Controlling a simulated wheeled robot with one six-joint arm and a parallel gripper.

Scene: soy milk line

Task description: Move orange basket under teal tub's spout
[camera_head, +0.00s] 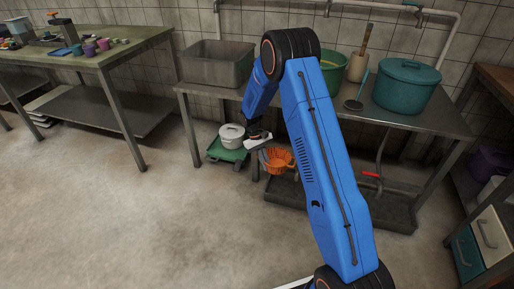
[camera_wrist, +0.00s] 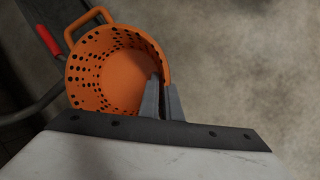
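The orange basket (camera_head: 278,161) hangs or stands below the front edge of the metal table; I cannot tell if it touches anything. In the wrist view the perforated basket (camera_wrist: 118,75) has its loop handle at upper left. My gripper (camera_wrist: 163,88) has its fingers close together on the basket's right wall, one inside and one outside. In the head view my gripper (camera_head: 264,150) is at the basket's upper left. The lidded teal tub (camera_head: 407,84) stands on the table's right end. A pipe with a red handle (camera_head: 372,175) shows beneath it, and again in the wrist view (camera_wrist: 46,40).
A dark low tray (camera_head: 390,214) lies on the floor under the table. A white lidded pot (camera_head: 231,134) sits on a green stand left of the basket. A table leg (camera_head: 432,192) and drawers (camera_head: 488,232) are at right. The floor in front is clear.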

